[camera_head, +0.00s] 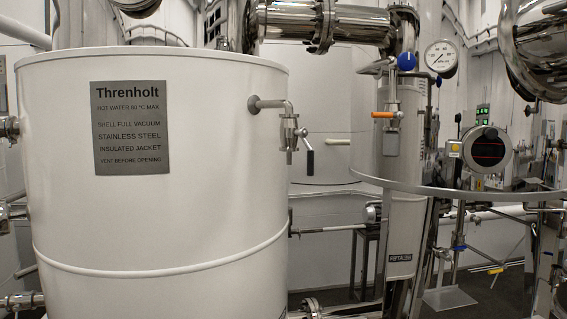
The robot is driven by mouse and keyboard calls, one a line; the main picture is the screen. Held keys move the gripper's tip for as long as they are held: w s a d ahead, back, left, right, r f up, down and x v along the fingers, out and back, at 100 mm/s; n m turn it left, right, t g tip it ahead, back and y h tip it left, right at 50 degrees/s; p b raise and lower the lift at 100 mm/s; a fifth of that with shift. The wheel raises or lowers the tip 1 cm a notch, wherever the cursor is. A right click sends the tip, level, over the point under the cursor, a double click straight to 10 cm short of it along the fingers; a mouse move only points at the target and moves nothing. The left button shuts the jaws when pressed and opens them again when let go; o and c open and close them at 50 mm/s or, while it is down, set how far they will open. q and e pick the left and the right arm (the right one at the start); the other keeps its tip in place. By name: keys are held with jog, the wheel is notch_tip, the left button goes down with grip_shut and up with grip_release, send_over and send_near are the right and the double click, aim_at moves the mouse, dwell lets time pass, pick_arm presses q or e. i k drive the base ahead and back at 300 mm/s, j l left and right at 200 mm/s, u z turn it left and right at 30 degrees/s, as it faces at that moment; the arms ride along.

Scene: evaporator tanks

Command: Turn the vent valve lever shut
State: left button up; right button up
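A white tank (150,220) with a grey Threnholt plate (131,127) fills the left half. A short steel pipe leaves its upper right side and bends down into a small valve (289,133). A lever with a black grip (310,161) hangs down on the right of this valve. A second small valve with an orange lever (388,115) is on the steel column further right; this lever lies roughly level. The frames do not label which one is the vent valve. Neither of my grippers is in view, and nothing touches either lever.
A blue knob (407,62) and a round gauge (441,57) are above the orange lever. A curved steel rail (450,190) crosses the right side. A dark round display (487,149) stands behind it. Large steel pipes (330,24) run overhead.

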aim_at(303, 132)
jog(key=i+l+u, duration=0.1)
jog(key=u, duration=0.35)
jog(key=i+l+u, duration=0.1)
jog(key=l+u, duration=0.15)
jog(key=u, duration=0.15)
jog(key=l+u, duration=0.2)
jog(key=u, duration=0.25)
jog(key=i+l+u, duration=0.1)
jog(key=l+u, duration=0.15)
jog(key=u, duration=0.2)
jog(key=l+u, duration=0.2)
jog(key=u, duration=0.2)
jog(key=l+u, duration=0.1)
jog(key=l, duration=0.35)
jog(key=k+l+u, duration=0.1)
jog(key=l, duration=0.3)
jog(key=k+l+u, duration=0.15)
jog(key=l, duration=0.3)
jog(key=k+l+u, duration=0.1)
jog(key=l, duration=0.3)
jog(key=k+l+u, duration=0.1)
jog(key=l, duration=0.3)
jog(key=k+l+u, duration=0.1)
jog(key=l, duration=0.25)
jog(key=k+l+u, duration=0.15)
jog(key=k+l, duration=0.3)
jog(key=l, duration=0.2)
jog(key=k+l, duration=0.15)
jog(key=l, duration=0.25)
